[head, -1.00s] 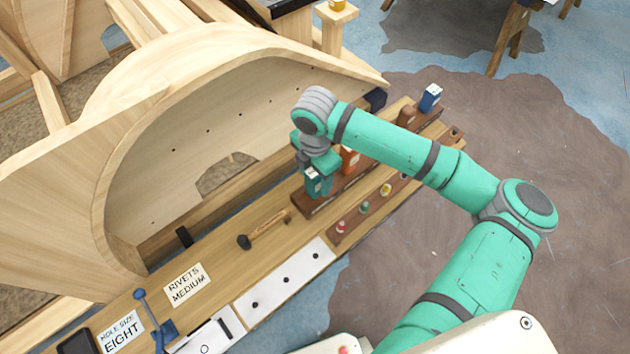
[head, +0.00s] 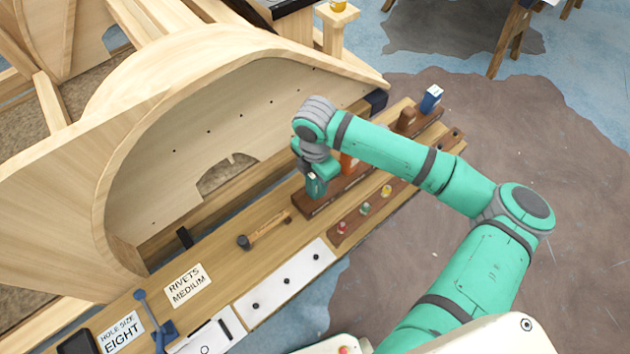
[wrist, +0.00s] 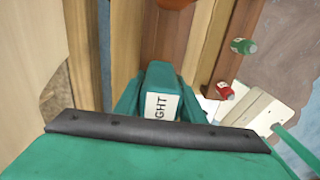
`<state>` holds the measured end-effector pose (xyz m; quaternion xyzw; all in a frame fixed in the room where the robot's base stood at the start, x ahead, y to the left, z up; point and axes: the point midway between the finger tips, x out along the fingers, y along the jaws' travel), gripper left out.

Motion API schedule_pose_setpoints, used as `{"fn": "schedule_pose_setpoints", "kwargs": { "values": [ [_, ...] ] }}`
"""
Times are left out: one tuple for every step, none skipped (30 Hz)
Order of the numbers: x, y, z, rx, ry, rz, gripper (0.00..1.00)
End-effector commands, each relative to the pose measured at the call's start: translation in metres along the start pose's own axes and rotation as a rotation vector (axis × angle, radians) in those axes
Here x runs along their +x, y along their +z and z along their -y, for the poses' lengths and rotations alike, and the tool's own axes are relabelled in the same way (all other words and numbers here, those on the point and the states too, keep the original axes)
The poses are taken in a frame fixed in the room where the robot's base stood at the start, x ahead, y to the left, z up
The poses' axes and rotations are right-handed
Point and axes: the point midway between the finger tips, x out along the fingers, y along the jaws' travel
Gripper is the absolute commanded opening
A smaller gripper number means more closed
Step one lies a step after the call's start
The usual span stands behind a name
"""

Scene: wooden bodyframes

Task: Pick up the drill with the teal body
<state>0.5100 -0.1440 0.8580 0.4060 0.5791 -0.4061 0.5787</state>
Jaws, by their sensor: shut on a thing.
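The teal-bodied drill (head: 316,187) is at the near-left end of a dark wooden rack on the bench, under my gripper. In the wrist view the teal drill (wrist: 160,80) shows as a block with a white label, partly readable as "GHT". My gripper (wrist: 159,106) has a teal finger on each side of it and is shut on it. My gripper also shows in the head view (head: 315,174), over the drill. The drill's lower part is hidden, so I cannot tell whether it is clear of the rack.
An orange drill (head: 348,162), a brown one (head: 405,119) and a blue one (head: 431,99) stand along the rack. A second strip holds small coloured bits (head: 365,208). A hammer (head: 264,231) lies left of it. The curved wooden frame (head: 215,130) rises behind the bench.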

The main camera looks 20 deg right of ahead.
Motion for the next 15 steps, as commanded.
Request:
{"fn": "schedule_pose_setpoints", "kwargs": {
  "values": [
    [-0.004,0.0,-0.001,0.0,0.002,0.001,0.05],
    [-0.006,0.0,-0.001,0.0,0.002,0.001,0.05],
    [-0.01,0.001,-0.001,0.0,0.003,0.002,0.05],
    [-0.014,0.001,-0.001,-0.001,0.003,0.002,0.05],
    [-0.018,0.001,-0.001,-0.001,0.004,0.002,0.05],
    [-0.025,0.0,-0.001,-0.001,0.004,0.002,0.05],
    [-0.031,0.0,-0.001,-0.002,0.004,0.002,0.05],
    [-0.036,-0.001,0.003,-0.001,0.005,0.001,0.05],
    [-0.043,-0.002,0.01,0.0,0.004,0.002,0.05],
    [-0.048,-0.004,0.015,0.0,0.004,0.001,0.05],
    [-0.054,-0.005,0.02,0.0,0.004,0.002,0.05],
    [-0.062,-0.006,0.026,-0.001,0.005,0.002,0.05],
    [-0.068,-0.008,0.031,-0.002,0.005,0.002,0.05],
    [-0.074,-0.009,0.036,0.0,0.004,0.002,0.05],
    [-0.083,-0.011,0.043,-0.001,0.005,0.002,0.05]
  ]
}}
